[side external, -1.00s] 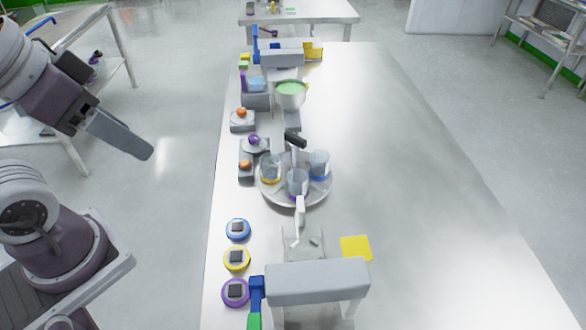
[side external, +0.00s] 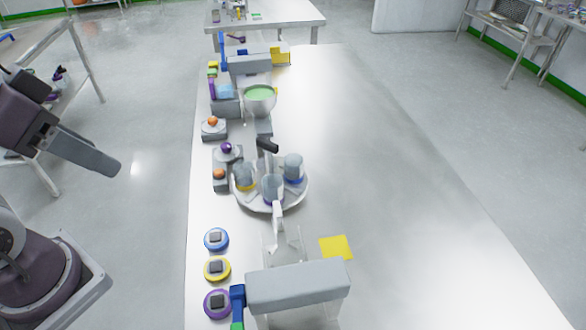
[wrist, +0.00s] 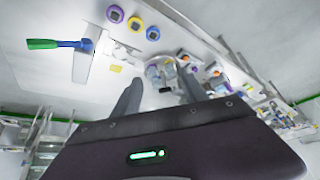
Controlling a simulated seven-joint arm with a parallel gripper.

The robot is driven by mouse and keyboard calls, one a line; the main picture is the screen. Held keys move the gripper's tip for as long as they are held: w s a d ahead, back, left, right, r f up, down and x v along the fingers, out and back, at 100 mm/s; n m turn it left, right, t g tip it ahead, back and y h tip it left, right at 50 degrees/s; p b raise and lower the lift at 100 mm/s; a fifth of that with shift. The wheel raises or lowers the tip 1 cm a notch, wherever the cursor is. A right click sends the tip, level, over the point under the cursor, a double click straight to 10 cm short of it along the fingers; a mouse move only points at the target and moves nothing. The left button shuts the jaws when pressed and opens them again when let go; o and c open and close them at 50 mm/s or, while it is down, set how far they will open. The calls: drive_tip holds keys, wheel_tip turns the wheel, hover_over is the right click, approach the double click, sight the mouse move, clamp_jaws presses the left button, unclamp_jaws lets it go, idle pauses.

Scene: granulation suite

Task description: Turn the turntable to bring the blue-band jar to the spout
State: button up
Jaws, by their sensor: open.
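The round grey turntable (side external: 302,193) stands on the bench with three clear jars on it. The blue-band jar (side external: 293,168) is at its right, the yellow-band jar (side external: 245,174) at its left, and the purple-band jar (side external: 271,187) at its front. A dark spout (side external: 267,145) sits at the turntable's back edge, behind and left of the blue-band jar. A white upright piece (side external: 278,212) is at the front edge. My gripper (wrist: 160,90) is open and empty in the wrist view, its fingers apart. In the side view my arm is off the bench's left side, clear of the turntable.
A bowl of green material (side external: 260,97) stands behind the spout. Orange- and purple-knobbed units line the left edge. Blue (side external: 216,239), yellow (side external: 217,268) and purple (side external: 217,303) round pads lie front left. A grey block (side external: 298,286) stands in front. The bench's right side is clear.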

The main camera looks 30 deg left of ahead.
drive_tip(key=shift+w, duration=0.1)
drive_tip(key=c, duration=0.3)
drive_tip(key=w+r+n, duration=0.1)
drive_tip(key=w, duration=0.2)
drive_tip(key=w+r+n+g, duration=0.1)
drive_tip(key=w+n, duration=0.1)
drive_tip(key=w, duration=0.2)
drive_tip(key=w+r+n, duration=0.1)
drive_tip(key=w+n, duration=0.1)
drive_tip(key=w, duration=0.1)
drive_tip(key=shift+w+d+r+g, duration=0.15)
drive_tip(key=shift+w+d+g, duration=0.1)
drive_tip(key=shift+g, duration=0.15)
drive_tip(key=n+g, duration=0.4)
drive_tip(key=n, duration=0.9)
hover_over(267, 141)
wheel_tip(267, 141, down, 15)
drive_tip(key=shift+s+r, duration=0.15)
wheel_tip(267, 141, down, 8)
drive_tip(key=shift+r, duration=0.25)
drive_tip(key=shift+c, duration=0.4)
